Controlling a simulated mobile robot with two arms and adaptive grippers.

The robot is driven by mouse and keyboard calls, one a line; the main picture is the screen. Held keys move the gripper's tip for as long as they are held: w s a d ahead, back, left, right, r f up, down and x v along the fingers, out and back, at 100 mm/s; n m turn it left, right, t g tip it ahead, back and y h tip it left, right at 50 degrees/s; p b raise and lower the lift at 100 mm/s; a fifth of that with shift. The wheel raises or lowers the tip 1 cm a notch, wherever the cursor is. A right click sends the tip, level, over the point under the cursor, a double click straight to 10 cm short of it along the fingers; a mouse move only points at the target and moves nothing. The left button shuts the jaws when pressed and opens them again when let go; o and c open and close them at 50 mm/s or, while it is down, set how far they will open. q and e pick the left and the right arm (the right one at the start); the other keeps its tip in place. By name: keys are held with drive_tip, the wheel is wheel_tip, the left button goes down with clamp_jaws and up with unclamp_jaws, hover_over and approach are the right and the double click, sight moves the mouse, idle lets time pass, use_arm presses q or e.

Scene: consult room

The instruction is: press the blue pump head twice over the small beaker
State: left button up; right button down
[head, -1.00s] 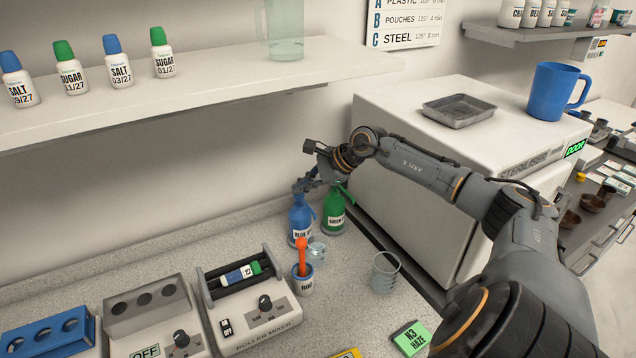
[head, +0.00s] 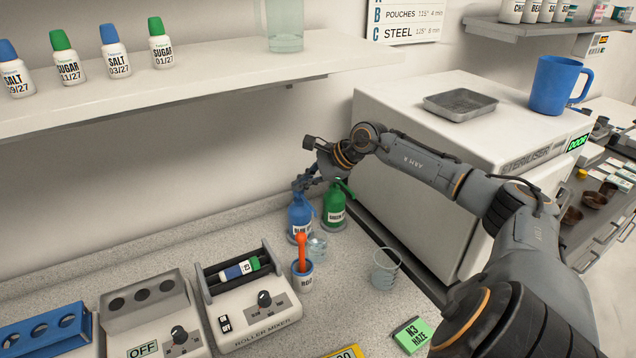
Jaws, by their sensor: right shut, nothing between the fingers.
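The blue pump bottle (head: 300,213) stands upright on the counter at the back, left of the green pump bottle (head: 334,208). My right gripper (head: 303,184) is shut and empty at the top of the blue bottle, over its pump head, which it mostly hides. Whether it touches the head is hard to tell. A small beaker (head: 317,246) stands just in front of the blue bottle, partly behind an orange-handled rod in a blue pot. A larger clear beaker (head: 385,269) stands further right. My left gripper is not in view.
The blue pot (head: 302,277) with the orange rod stands close in front of the small beaker. The roller mixer (head: 252,300) is to the left, the steriliser (head: 440,150) to the right. A shelf (head: 200,85) overhangs the back left. A green N3 HAZE block (head: 411,336) lies in front.

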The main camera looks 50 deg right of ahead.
sight(303, 194)
drive_tip(key=shift+r, duration=0.2)
drive_tip(key=shift+r+p, duration=0.3)
drive_tip(key=shift+r, duration=0.4)
wheel_tip(303, 194, up, 4)
drive_tip(key=shift+r+p, duration=0.25)
drive_tip(key=shift+p, duration=0.6)
